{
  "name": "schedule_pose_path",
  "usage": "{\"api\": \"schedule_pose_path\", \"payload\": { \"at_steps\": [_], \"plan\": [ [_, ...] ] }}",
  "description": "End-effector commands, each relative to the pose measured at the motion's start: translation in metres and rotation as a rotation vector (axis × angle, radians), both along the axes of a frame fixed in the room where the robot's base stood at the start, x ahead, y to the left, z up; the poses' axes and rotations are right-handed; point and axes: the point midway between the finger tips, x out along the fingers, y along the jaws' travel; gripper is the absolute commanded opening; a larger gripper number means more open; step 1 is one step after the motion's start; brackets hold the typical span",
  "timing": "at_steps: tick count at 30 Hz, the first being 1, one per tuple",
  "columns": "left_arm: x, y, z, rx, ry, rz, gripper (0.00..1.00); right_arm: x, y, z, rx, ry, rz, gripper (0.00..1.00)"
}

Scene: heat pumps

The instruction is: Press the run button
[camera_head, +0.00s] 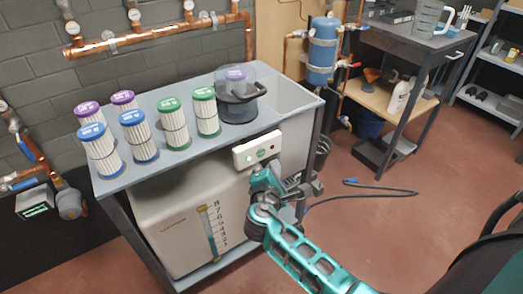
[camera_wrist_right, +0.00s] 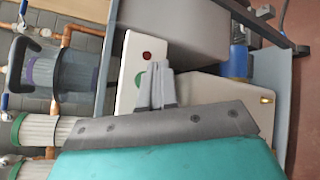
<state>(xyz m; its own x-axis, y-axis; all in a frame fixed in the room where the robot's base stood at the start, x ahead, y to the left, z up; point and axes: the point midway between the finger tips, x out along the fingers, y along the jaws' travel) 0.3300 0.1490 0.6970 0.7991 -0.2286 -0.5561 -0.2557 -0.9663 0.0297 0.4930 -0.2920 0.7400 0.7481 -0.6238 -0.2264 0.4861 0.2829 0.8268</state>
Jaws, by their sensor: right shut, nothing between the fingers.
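A white control panel (camera_head: 242,157) is fixed to the front of the workbench at its right end. It carries a green button (camera_head: 260,154) and a red indicator or button. In the right wrist view the panel (camera_wrist_right: 129,92) shows a red round part (camera_wrist_right: 147,56) and the green button (camera_wrist_right: 140,79). My right gripper (camera_wrist_right: 158,68) is shut and empty. Its fingertips are in front of the panel and partly overlap the green button; I cannot tell whether they touch it. In the head view the right gripper (camera_head: 262,168) is just below the panel. My left gripper is not in view.
White filters with purple, blue and green (camera_head: 204,94) caps stand on the bench top (camera_head: 290,95), beside a clear lidded canister (camera_head: 238,108). A white tank (camera_head: 180,220) is below. A dark cable (camera_head: 375,190) lies on the open floor at right. A second table stands behind.

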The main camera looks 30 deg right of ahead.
Motion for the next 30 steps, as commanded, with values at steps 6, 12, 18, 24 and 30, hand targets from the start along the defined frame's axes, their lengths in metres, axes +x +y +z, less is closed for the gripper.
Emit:
{"api": "schedule_pose_path", "payload": {
  "at_steps": [6, 12, 18, 24, 30],
  "plan": [
    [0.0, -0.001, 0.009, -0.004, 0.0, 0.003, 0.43, -0.02, -0.001, 0.001, 0.0, 0.002, 0.001, 0.0],
    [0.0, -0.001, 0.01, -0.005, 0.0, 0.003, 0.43, -0.024, -0.002, 0.0, 0.0, 0.0, 0.0, 0.0],
    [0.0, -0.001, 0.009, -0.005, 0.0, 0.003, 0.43, -0.023, -0.002, 0.0, 0.0, 0.0, 0.0, 0.0],
    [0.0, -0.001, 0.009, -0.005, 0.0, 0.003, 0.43, -0.023, -0.002, 0.0, 0.0, 0.0, 0.0, 0.0],
    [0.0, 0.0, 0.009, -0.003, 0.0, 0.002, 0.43, -0.023, -0.002, 0.0, 0.0, 0.0, 0.0, 0.0]
  ]
}}
